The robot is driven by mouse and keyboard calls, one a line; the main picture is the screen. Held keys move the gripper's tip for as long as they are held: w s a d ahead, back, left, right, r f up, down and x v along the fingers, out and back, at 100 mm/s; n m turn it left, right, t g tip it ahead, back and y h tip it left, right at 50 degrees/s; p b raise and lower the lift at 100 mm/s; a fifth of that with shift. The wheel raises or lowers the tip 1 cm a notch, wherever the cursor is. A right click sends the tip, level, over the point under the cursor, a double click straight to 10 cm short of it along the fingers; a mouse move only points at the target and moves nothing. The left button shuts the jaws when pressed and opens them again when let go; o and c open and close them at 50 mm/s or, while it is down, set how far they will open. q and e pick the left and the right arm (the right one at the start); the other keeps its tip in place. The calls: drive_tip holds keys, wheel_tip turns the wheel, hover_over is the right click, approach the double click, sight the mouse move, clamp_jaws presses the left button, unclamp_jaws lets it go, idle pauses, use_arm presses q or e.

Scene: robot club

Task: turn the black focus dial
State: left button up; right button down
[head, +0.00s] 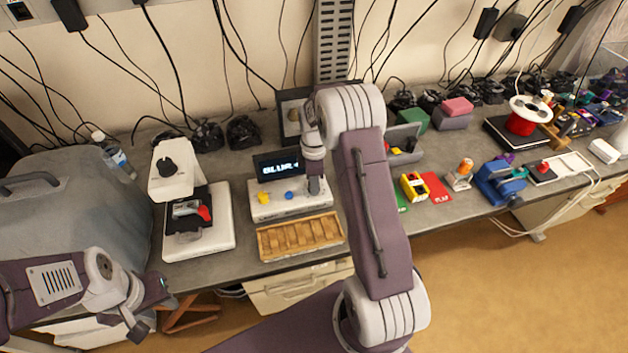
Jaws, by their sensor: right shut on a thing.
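A white control box (290,205) stands on the bench, with a yellow knob (264,197) and a blue knob (289,195) on its top. A dark display (279,166) behind the knobs reads "BLUR" with a small arrow. My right gripper (315,190) points down at the right end of the box, in line with these knobs. It is shut on what appears to be the black focus dial, which the gripper hides. My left gripper (152,308) is open and empty, low at the left, in front of the bench.
A white microscope-like device (222,225) with a black knob on its head stands left of the box. A wooden tray (300,236) lies before the box. A bottle (115,157) and grey covered bulk (70,215) are further left. Several coloured items crowd the right.

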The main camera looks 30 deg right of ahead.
drive_tip(key=m+p, duration=0.1)
drive_tip(key=m, duration=0.5)
drive_tip(key=shift+m, duration=0.3)
drive_tip(key=m+p, duration=0.1)
drive_tip(key=m, duration=0.2)
drive_tip(key=shift+r+m, duration=0.1)
drive_tip(key=shift+m, duration=0.2)
drive_tip(key=m, duration=0.3)
drive_tip(key=shift+m+p, duration=0.3)
drive_tip(key=m, duration=0.3)
drive_tip(key=shift+m, duration=0.3)
drive_tip(key=m, duration=0.3)
drive_tip(key=shift+m+p, duration=0.3)
drive_tip(key=m, duration=0.6)
drive_tip(key=shift+w, duration=0.1)
drive_tip(key=shift+m, duration=0.4)
drive_tip(key=c, duration=1)
unclamp_jaws()
